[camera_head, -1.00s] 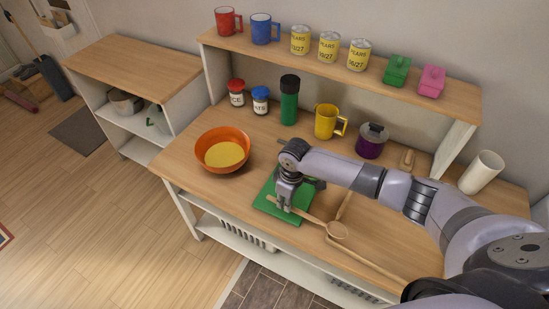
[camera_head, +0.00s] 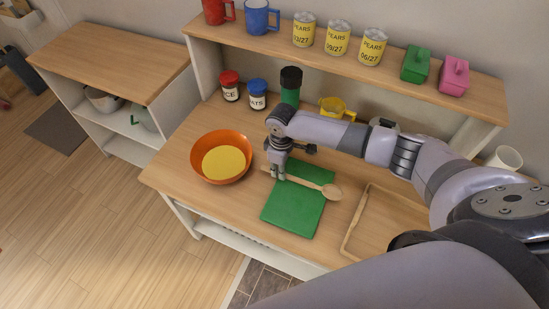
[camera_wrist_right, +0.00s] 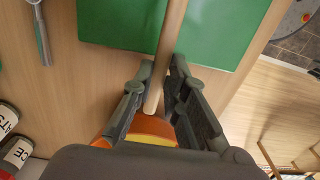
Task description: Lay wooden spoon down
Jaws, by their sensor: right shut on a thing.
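The wooden spoon (camera_head: 318,187) has a long pale handle and an oval bowl-shaped end pointing right. My right gripper (camera_head: 279,174) is shut on the handle near its far left end. In the right wrist view, the handle (camera_wrist_right: 170,40) runs up between the two fingers (camera_wrist_right: 165,100). The spoon passes across the back part of the green board (camera_head: 293,212); I cannot tell whether it touches the board. The board also shows in the wrist view (camera_wrist_right: 115,22). My left gripper is not in view.
An orange bowl (camera_head: 203,176) with yellow contents stands left of the gripper. A shallow wooden tray (camera_head: 348,240) lies right of the board. A shelf (camera_head: 400,72) overhangs the back.

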